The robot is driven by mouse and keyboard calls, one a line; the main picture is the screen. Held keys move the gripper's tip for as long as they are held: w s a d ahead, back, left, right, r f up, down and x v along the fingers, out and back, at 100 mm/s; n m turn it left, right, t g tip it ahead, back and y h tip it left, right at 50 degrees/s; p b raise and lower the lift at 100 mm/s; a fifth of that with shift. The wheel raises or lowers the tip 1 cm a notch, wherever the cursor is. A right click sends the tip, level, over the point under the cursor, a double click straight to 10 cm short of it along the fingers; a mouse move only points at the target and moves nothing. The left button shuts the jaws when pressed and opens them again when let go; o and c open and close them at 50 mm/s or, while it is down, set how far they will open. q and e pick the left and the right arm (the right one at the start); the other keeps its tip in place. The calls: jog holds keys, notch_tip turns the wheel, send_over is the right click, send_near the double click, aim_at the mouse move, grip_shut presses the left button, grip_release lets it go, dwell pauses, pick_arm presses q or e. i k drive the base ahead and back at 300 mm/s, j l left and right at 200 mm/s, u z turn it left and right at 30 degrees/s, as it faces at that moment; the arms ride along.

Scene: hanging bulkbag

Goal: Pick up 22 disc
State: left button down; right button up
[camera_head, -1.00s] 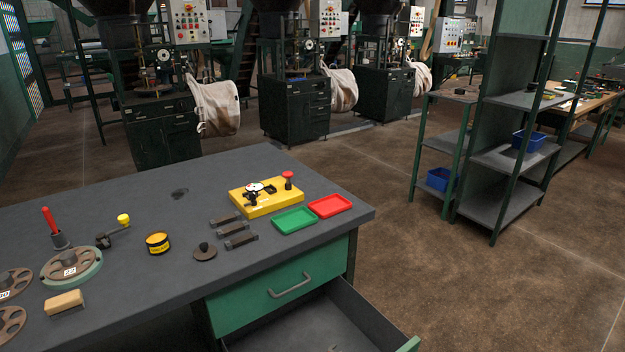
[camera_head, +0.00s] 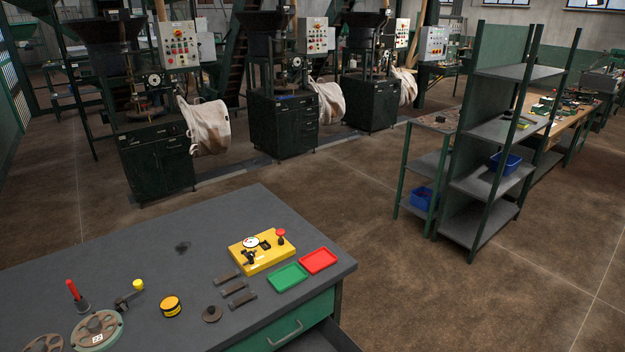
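The disc marked 22 (camera_head: 97,328) is a brown round plate with holes and a central knob. It sits on a pale green round base on the dark workbench (camera_head: 210,215), at the lower left of the head view. Neither of my grippers is in view.
A red-handled tool (camera_head: 77,296), a yellow-knobbed lever (camera_head: 130,293) and a yellow tin (camera_head: 171,307) stand close to the disc. Another disc (camera_head: 42,343) is cut off at the lower left. A yellow fixture (camera_head: 262,252), a green tray (camera_head: 288,278) and a red tray (camera_head: 318,261) are further right.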

aim_at(96, 333)
jog(key=k+l+z, duration=0.15)
jog(key=z, duration=0.2)
jog(key=k+u, duration=0.1)
jog(key=u, duration=1.6)
